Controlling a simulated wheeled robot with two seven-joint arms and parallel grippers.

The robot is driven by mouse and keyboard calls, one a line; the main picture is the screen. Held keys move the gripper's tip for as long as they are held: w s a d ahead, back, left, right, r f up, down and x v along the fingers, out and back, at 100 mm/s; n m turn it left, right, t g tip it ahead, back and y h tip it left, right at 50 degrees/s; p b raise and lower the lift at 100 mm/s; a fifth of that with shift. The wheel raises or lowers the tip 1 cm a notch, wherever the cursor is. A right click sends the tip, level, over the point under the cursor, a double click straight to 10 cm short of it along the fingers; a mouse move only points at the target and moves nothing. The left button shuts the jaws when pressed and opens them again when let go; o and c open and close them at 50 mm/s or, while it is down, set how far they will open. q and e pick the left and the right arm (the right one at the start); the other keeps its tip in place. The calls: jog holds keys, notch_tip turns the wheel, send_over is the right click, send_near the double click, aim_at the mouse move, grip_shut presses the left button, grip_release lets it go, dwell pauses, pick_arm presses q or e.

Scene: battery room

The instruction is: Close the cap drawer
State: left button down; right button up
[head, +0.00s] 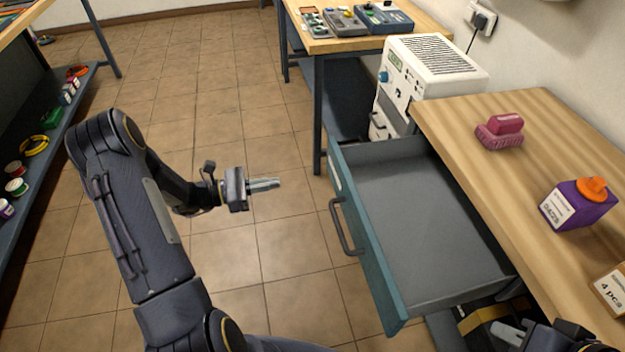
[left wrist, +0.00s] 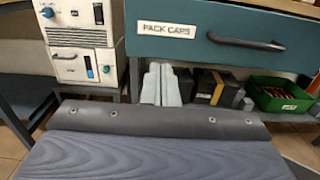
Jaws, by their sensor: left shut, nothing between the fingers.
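The cap drawer (head: 420,215) stands pulled well out of the wooden bench; its grey inside looks empty. Its teal front carries a dark bar handle (head: 345,228). In the left wrist view the drawer front (left wrist: 185,48), labelled PACK CAPS, is ahead, with its handle (left wrist: 245,42) at upper right. My left gripper (head: 265,185) is shut and empty, left of the drawer front and apart from it; its fingers (left wrist: 162,84) show below the drawer front in the wrist view. My right gripper (head: 510,333) is at the bottom right, partly cut off; its opening cannot be seen.
The wooden bench top (head: 480,125) holds a pink brush (head: 500,131), a purple container (head: 578,204) with an orange top, and a labelled box (head: 612,289). A white power unit (head: 430,75) stands behind the drawer. Tiled floor (head: 285,245) is clear left of the drawer.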

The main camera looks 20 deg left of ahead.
aim_at(406, 169)
pick_arm(q)
jog(key=x, duration=1.4)
jog(key=shift+r+p, duration=0.1)
jog(key=shift+p, duration=0.3)
jog(key=b+x, duration=0.6)
jog(key=x, duration=1.7)
jog(key=shift+w+b, duration=0.1)
jog(key=shift+b, duration=0.25)
jog(key=shift+w+d, duration=0.35)
jog(key=shift+d, duration=0.2)
jog(key=shift+r, duration=0.1)
jog(key=shift+r, duration=0.1)
